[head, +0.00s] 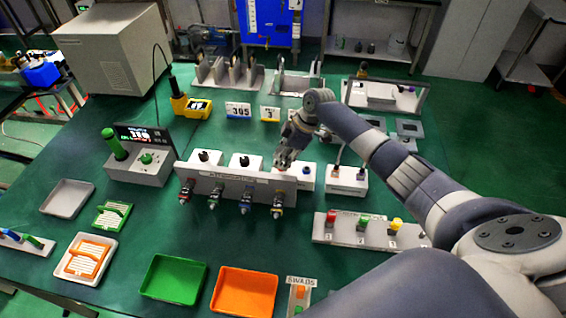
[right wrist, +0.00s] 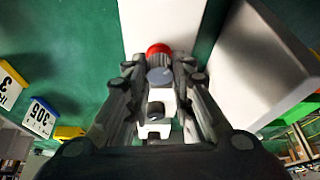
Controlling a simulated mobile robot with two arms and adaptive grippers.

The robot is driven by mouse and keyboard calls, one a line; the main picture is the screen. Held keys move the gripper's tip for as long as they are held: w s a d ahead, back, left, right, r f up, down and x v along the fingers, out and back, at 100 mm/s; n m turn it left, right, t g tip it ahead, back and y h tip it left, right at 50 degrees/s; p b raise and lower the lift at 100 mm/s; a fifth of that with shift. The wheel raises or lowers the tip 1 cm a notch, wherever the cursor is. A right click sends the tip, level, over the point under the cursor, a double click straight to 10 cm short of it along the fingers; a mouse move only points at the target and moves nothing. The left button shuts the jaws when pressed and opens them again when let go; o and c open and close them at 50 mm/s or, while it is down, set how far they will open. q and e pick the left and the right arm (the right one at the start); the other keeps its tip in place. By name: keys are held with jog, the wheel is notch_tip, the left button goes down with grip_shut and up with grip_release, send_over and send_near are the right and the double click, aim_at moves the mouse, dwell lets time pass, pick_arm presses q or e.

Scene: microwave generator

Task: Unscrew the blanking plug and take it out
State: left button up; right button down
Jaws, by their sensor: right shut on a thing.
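My right gripper (head: 283,162) reaches down over the third white block in the row behind the long grey bracket. In the right wrist view its fingers (right wrist: 160,72) close around a round plug with a red ribbed rim (right wrist: 158,50) and a grey face. This looks like the blanking plug; in the head view the fingers mostly hide it. A white surface lies right beyond the plug in the wrist view. I cannot tell whether the plug is still seated in the block. My left gripper is not in view.
Two white blocks with black knobs (head: 245,160) stand left of the gripper. The grey bracket (head: 232,188) with several coloured connectors is in front. A button panel (head: 350,238) stands to the right. Green (head: 172,292) and orange trays lie at the front.

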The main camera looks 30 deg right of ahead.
jog(key=shift+n, duration=0.3)
jog(key=c, duration=1.4)
grip_release()
jog(key=shift+d, duration=0.1)
jog(key=shift+o, duration=0.2)
jog(key=v, duration=1.2)
jog(key=shift+w, duration=0.1)
